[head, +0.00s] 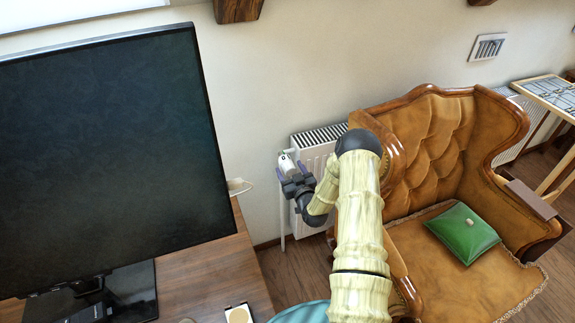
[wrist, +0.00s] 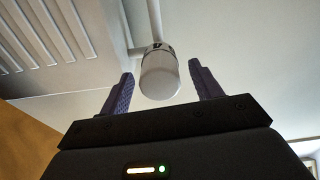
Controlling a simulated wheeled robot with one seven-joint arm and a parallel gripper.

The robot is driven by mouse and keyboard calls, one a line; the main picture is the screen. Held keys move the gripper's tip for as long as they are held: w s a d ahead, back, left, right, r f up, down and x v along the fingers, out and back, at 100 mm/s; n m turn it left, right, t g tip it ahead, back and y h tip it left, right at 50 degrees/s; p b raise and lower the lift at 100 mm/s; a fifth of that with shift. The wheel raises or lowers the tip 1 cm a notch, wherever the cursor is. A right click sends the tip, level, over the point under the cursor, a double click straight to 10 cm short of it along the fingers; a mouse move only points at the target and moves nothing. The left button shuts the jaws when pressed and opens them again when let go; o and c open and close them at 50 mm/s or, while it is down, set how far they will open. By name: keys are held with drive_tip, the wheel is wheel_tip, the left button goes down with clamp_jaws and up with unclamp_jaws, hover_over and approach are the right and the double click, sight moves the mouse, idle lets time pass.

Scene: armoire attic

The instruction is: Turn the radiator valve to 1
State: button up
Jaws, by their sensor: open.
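The radiator valve (wrist: 160,76) is a white rounded knob at the end of a pipe. In the wrist view it sits between the two purple fingers of my gripper (wrist: 162,85), with a gap on both sides. The fingers are apart and do not appear to touch it. In the head view the valve (head: 286,164) shows as a small white shape at the radiator's left end, with my gripper (head: 288,176) right at it. The white radiator (head: 312,151) is partly hidden by my arm. The number the valve is set to cannot be read.
A brown leather armchair (head: 432,130) with a green cushion (head: 462,233) stands close to the right of my arm. A large black monitor (head: 115,150) on a wooden desk (head: 225,267) stands to the left. A narrow strip of floor (head: 297,270) lies between them.

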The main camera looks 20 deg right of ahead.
sight(287, 165)
drive_tip(key=shift+w, duration=1.5)
drive_tip(key=c, duration=1)
